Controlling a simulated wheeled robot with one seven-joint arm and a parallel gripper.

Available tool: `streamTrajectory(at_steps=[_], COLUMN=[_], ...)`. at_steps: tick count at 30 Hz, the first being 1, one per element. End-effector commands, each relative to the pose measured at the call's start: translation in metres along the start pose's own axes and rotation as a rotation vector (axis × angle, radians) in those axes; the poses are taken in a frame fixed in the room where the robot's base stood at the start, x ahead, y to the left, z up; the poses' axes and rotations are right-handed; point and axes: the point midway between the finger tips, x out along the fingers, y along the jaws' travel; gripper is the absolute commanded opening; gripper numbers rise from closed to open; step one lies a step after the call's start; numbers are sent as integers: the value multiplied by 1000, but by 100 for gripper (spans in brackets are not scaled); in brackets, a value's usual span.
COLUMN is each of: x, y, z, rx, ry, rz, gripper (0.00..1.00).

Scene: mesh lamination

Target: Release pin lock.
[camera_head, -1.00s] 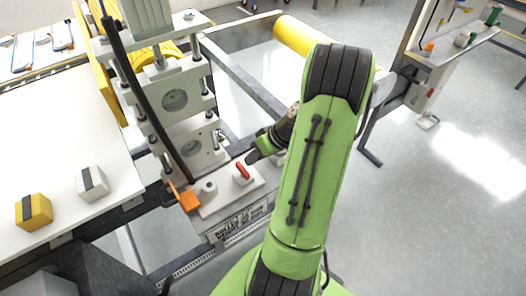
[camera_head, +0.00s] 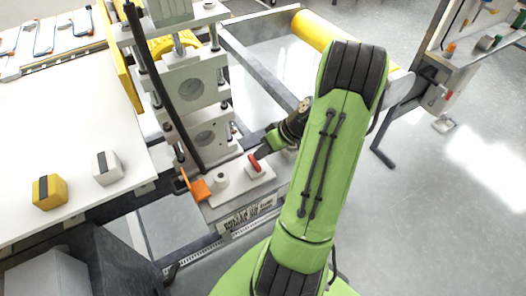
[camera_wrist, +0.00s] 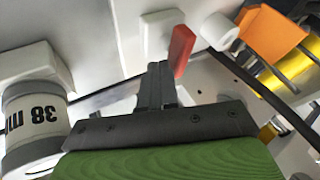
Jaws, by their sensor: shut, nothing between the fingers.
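A small red lever (camera_head: 254,163) stands on a white block on the machine's pale base plate; it looks like the pin lock's handle. In the wrist view the red lever (camera_wrist: 181,50) rises just right of my fingertips. The pin itself cannot be made out.
An orange part (camera_head: 200,190) and a white knob (camera_head: 221,180) sit left of the lever. The machine's upright plates (camera_head: 205,137) rise behind. A white table (camera_head: 60,130) stands left.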

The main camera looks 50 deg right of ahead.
Motion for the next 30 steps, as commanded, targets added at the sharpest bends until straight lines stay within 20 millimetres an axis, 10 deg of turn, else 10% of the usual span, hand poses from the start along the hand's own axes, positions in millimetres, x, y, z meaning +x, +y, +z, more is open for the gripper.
streamTrajectory(at_steps=[30], x=[9], y=[-3], z=[-14], rx=[-376], ry=[-201], rz=[-202], gripper=[0])
